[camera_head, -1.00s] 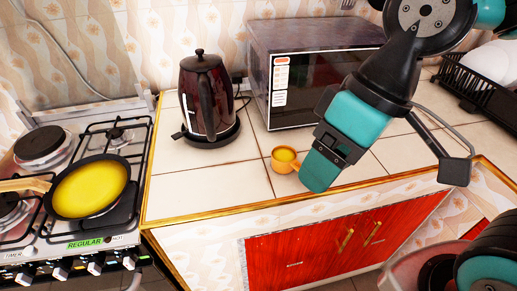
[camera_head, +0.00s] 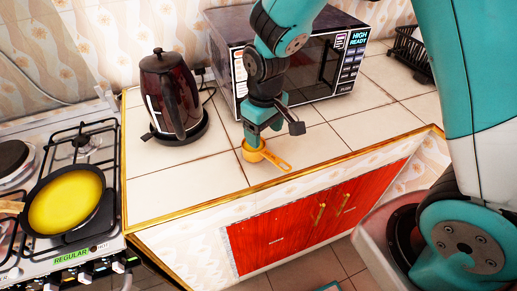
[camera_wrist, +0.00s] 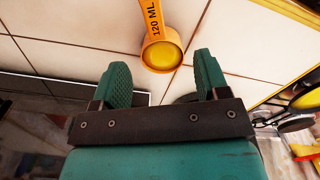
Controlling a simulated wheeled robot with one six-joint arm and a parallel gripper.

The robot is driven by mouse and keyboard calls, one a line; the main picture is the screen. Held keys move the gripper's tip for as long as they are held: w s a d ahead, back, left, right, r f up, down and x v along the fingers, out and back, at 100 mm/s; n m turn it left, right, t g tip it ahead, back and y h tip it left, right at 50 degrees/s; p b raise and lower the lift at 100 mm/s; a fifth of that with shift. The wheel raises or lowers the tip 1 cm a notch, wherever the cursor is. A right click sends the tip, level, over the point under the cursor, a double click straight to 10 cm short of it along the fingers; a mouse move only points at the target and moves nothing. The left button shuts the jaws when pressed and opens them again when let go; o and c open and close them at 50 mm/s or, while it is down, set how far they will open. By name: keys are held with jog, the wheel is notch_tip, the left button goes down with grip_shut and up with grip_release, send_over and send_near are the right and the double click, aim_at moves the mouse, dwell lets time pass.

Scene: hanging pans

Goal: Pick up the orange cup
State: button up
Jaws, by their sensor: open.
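The orange cup (camera_head: 252,153) is a small measuring cup on the tiled counter near its front edge, its handle pointing to the lower right. In the wrist view the cup (camera_wrist: 161,52) shows with its handle marked "120 ML". My gripper (camera_head: 254,137) is just above and behind the cup in the head view and hides part of its rim. In the wrist view my gripper (camera_wrist: 163,77) is open, with its two teal fingers apart. The cup's bowl appears beyond the fingertips, in line with the gap between them. Whether a finger touches it cannot be told.
A dark red kettle (camera_head: 172,95) stands left of my gripper. A microwave (camera_head: 325,65) stands close behind it. The stove with a yellow-filled pan (camera_head: 67,200) is at the left. The counter (camera_head: 190,180) left of the cup is clear.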

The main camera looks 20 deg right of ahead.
aim_at(267, 153)
notch_tip(267, 153, down, 3)
jog(key=f, duration=0.1)
jog(key=f+p, duration=0.1)
jog(key=f, duration=0.2)
jog(key=shift+s+d, duration=0.25)
jog(key=shift+d, duration=0.1)
jog(key=shift+f+p, duration=0.3)
jog(key=shift+f, duration=0.35)
grip_shut()
